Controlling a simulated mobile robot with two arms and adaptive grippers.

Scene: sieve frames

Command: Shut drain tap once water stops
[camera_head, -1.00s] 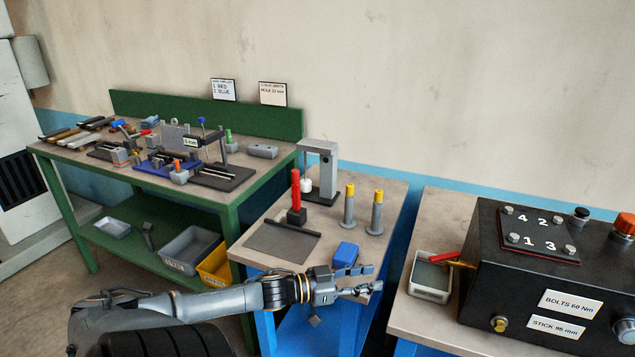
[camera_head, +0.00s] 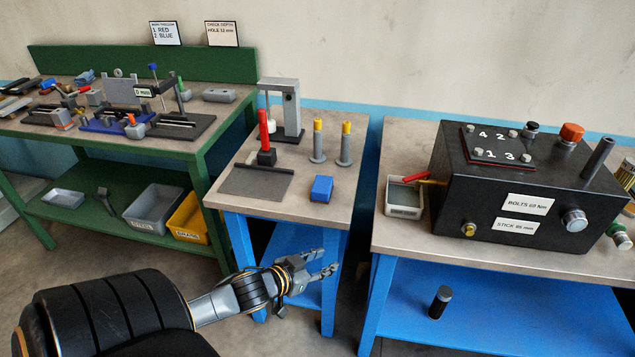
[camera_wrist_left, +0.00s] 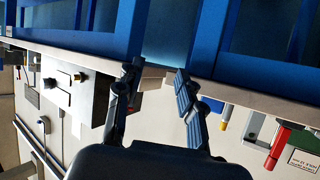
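The drain tap is a small brass tap (camera_head: 433,183) with a red lever (camera_head: 415,177), on the left side of a black box (camera_head: 500,190) on the right bench. The lever points left, over a white tray (camera_head: 390,198) with a grey-green inside. I cannot make out a stream of water or whether any flows. My left gripper (camera_head: 331,262) is in front of the small middle table, below its top, to the left of and lower than the tap. Its two fingers are apart and empty, as the left wrist view (camera_wrist_left: 157,80) shows. My right gripper is out of view.
The small middle table (camera_head: 300,215) holds a blue block (camera_head: 321,188), a red-handled tool (camera_head: 265,135) and two yellow-topped posts. A gap separates it from the right bench (camera_head: 400,240). A dark cylinder (camera_head: 440,302) stands on that bench's blue lower shelf.

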